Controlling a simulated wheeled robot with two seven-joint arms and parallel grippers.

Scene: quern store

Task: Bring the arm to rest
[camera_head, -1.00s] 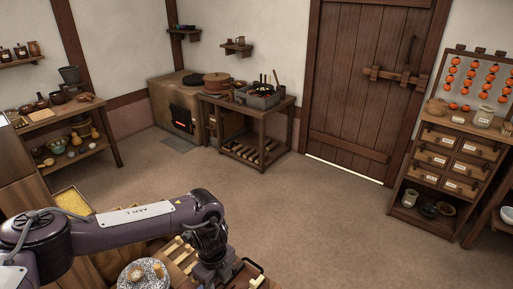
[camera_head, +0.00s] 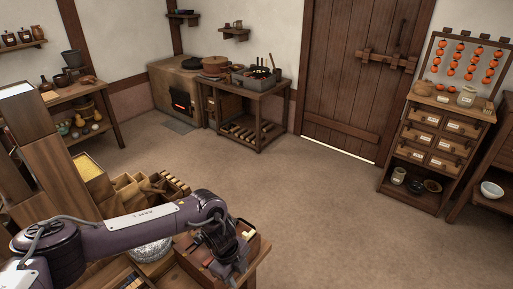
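My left arm (camera_head: 140,222) comes in from the lower left and reaches out over the near worktable. Its dark wrist bends down at the end, and my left gripper (camera_head: 238,268) hangs low over the table's right end. Its fingers are small and dark here, so I cannot tell whether they are open or shut. I see nothing clearly held in it. My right arm and gripper are not in view.
A round grey stone (camera_head: 152,250) lies under my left forearm. A reddish-brown tray (camera_head: 254,246) is close beside the gripper. Wooden bins (camera_head: 125,190) stand behind the arm. The floor (camera_head: 290,205) beyond the table is clear up to the door (camera_head: 350,85).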

